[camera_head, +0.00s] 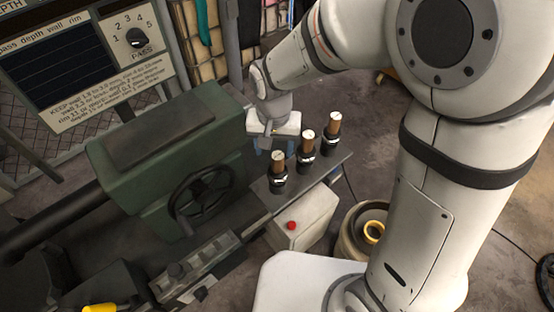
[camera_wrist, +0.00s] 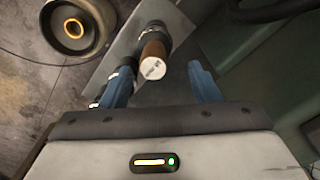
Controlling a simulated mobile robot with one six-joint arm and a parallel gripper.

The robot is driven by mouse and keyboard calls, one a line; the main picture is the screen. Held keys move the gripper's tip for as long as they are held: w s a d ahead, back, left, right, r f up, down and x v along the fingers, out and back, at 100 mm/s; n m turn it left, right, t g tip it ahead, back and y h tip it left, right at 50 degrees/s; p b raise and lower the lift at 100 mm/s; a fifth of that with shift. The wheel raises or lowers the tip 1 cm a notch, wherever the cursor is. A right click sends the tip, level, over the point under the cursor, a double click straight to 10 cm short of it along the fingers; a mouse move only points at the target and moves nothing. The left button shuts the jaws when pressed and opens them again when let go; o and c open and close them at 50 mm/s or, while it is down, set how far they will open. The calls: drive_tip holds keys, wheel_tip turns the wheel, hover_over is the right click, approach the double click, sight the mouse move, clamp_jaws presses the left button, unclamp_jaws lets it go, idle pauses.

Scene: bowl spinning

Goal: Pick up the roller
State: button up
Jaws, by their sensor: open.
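Three upright rollers with brown grips, pale tops and dark lower parts stand in a row on a grey shelf (camera_head: 322,176): a front one (camera_head: 278,168), a middle one (camera_head: 307,147) and a far one (camera_head: 333,129). My gripper (camera_head: 262,146) hangs just behind the row in the head view, its blue fingers partly hidden. In the wrist view my gripper (camera_wrist: 162,84) is open and empty. One roller (camera_wrist: 154,55), apparently the front one, shows in the gap between the fingers, beyond the tips. The other two are mostly hidden behind the left finger.
A green lathe-like machine (camera_head: 165,150) with a handwheel (camera_head: 203,193) stands left of the shelf. A pale box with a red button (camera_head: 292,225) is below it. A round bin with a yellow ring (camera_head: 373,232) stands on the floor to the right.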

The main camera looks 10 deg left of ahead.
sight(278, 162)
drive_tip(key=f, duration=0.4)
drive_tip(key=d+f+p, duration=0.1)
drive_tip(key=f, duration=0.2)
drive_tip(key=shift+w, duration=0.2)
drive_tip(key=shift+c, duration=0.2)
drive_tip(key=shift+a, duration=0.1)
clamp_jaws()
